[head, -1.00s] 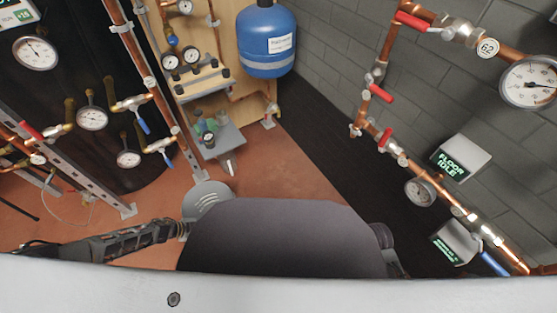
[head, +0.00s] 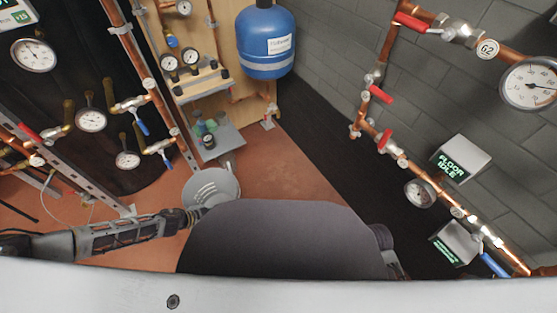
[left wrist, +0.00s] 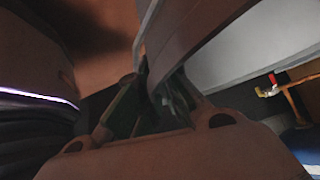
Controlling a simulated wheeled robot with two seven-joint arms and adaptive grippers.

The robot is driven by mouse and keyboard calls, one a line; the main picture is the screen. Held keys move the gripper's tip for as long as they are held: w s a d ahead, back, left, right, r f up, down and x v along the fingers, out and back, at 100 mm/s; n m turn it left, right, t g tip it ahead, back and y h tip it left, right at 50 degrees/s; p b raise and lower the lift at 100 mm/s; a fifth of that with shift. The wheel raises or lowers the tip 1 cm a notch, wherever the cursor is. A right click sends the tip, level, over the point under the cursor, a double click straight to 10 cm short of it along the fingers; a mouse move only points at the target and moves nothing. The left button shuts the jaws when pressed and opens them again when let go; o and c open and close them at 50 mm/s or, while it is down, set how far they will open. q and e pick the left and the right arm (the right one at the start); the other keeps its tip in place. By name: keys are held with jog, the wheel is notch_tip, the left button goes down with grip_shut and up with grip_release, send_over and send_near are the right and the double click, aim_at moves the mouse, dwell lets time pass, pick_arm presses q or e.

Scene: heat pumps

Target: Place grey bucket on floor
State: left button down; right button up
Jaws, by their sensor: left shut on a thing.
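The grey bucket (head: 212,187) shows in the head view left of centre, above the orange-brown floor. Slots show across it, and its lower part is hidden behind my dark body. My left gripper (head: 195,214) comes in from the left and is shut on the bucket at its near side. In the left wrist view the left gripper's fingers (left wrist: 150,105) are closed at the edge of a large grey surface (left wrist: 225,45), which looks like the bucket. I cannot tell whether the bucket touches the floor. My right gripper is not in view.
Bare floor (head: 285,175) lies right of the bucket, then a dark strip (head: 345,160) along the brick wall. A shelf (head: 218,140) with small bottles stands just beyond the bucket. Copper pipes and gauges line both sides. A blue tank (head: 266,45) hangs at the back.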

pick_arm(q)
jog(key=w+d+r+n+t+y, duration=0.1)
jog(key=w+d+r, duration=0.4)
jog(key=r, duration=0.5)
jog(key=w+d+r+n+t+y, duration=0.1)
jog(key=w+d+r+n+y, duration=0.2)
jog(key=r, duration=0.7)
jog(key=w+d+r+n+t+y, duration=0.1)
jog(key=w+d+r+n+y, duration=0.2)
jog(key=w+d+r+n, duration=0.3)
jog(key=w+d+r, duration=0.3)
jog(key=d+r, duration=0.2)
jog(key=shift+d+r+t, duration=0.1)
jog(key=shift+d+t, duration=0.15)
jog(key=shift+t, duration=0.05)
jog(key=shift+a, duration=0.1)
